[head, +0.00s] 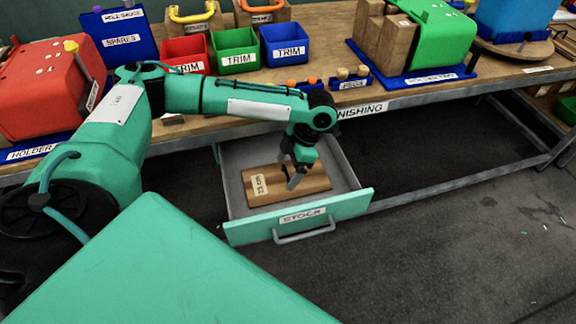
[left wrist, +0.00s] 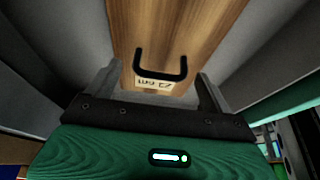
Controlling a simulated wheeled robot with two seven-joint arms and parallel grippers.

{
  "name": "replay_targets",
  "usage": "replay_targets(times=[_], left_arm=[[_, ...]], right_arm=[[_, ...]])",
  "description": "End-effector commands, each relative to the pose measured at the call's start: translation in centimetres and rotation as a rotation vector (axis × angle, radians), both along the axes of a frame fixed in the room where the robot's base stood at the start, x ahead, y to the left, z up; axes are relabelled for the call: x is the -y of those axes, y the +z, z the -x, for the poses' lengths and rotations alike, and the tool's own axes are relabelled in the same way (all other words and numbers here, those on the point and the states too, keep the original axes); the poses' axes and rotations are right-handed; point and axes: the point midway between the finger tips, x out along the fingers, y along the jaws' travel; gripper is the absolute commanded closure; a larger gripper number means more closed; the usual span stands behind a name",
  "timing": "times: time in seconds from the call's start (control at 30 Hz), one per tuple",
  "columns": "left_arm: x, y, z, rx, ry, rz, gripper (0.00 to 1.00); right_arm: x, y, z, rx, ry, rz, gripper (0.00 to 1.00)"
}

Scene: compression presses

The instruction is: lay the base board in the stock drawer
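The base board (head: 315,182), a flat wooden plank with a paper label and a dark handle, lies in the open stock drawer (head: 298,213). The drawer has a green front marked STOCK. My left gripper (head: 294,181) points down over the board. In the left wrist view its fingers (left wrist: 157,88) are spread, one on each side of the black handle (left wrist: 160,62), with gaps between. The board (left wrist: 185,25) fills the upper middle of that view. The gripper hides part of the board in the head view. My right gripper is not in view.
The drawer hangs under a wooden bench (head: 420,88). On the bench stand red, green and blue TRIM bins (head: 236,52), a red press (head: 45,90) at left and a green press (head: 432,38) at right.

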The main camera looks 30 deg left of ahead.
Motion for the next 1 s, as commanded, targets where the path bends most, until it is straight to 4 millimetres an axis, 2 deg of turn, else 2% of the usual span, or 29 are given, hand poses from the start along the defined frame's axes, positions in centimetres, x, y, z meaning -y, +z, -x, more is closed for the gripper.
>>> replay_targets(times=[0.17,0.27,0.7,0.83,1.0], left_arm=[[0.0,0.1,0.0,0.0,0.0,0.0,0.15],[0.2,0.8,-0.3,0.002,0.0,0.001,0.15],[2.4,8.9,-2.8,0.003,-0.001,0.002,0.15],[2.8,10.4,-3.3,0.001,0.0,0.001,0.15],[3.0,11.2,-3.5,0.0,0.0,0.0,0.15]], right_arm=[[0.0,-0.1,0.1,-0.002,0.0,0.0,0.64],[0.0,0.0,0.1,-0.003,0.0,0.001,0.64],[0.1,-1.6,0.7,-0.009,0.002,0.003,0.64],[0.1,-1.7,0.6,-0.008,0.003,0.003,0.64],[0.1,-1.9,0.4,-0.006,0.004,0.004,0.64]])
